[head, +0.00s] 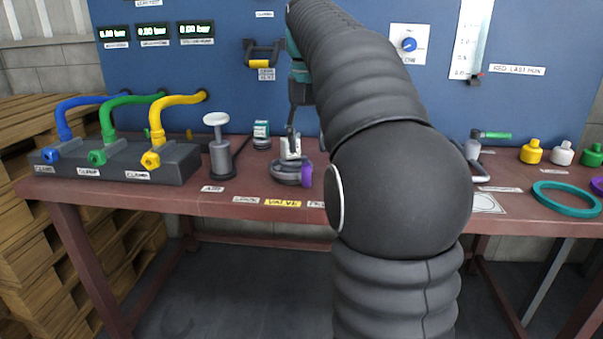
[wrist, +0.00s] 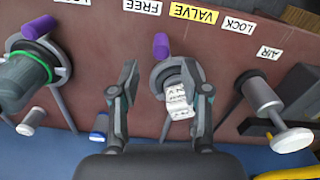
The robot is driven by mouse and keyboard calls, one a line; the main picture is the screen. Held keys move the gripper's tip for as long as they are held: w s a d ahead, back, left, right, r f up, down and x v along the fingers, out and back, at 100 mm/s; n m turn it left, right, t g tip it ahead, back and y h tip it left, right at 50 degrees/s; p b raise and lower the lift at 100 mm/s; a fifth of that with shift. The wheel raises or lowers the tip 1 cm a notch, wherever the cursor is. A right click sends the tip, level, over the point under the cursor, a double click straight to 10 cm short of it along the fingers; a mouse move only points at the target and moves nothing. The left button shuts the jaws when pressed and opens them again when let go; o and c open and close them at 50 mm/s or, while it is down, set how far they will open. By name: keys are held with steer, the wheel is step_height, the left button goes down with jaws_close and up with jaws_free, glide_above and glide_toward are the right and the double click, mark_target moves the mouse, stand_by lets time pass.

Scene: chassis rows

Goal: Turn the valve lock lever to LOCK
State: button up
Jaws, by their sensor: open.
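The valve (head: 285,177) is a round grey body on the bench with a purple lever knob (head: 306,175) at its right front. In the wrist view the purple knob (wrist: 161,45) points toward the label strip, between the FREE label (wrist: 141,7) and the yellow VALVE label (wrist: 194,14). The LOCK label (wrist: 239,22) lies to the right there, and to the left in the head view (head: 247,199). My gripper (wrist: 160,80) is open over the valve, its right finger covering part of the valve body. The knob shows between the fingers, apparently not gripped.
An air plunger (wrist: 262,95) stands right of the valve in the wrist view. A green-ringed device (wrist: 25,75) with another purple knob stands left. The head view shows a hose block (head: 120,162), and a teal ring (head: 566,199) far right. My arm hides the bench's middle.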

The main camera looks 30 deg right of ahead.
mark_target(306, 165)
step_height(306, 165, down, 7)
steer(key=shift+a+f+b, duration=0.1)
steer(key=shift+f+b, duration=0.1)
steer(key=shift+b, duration=0.25)
jaws_close()
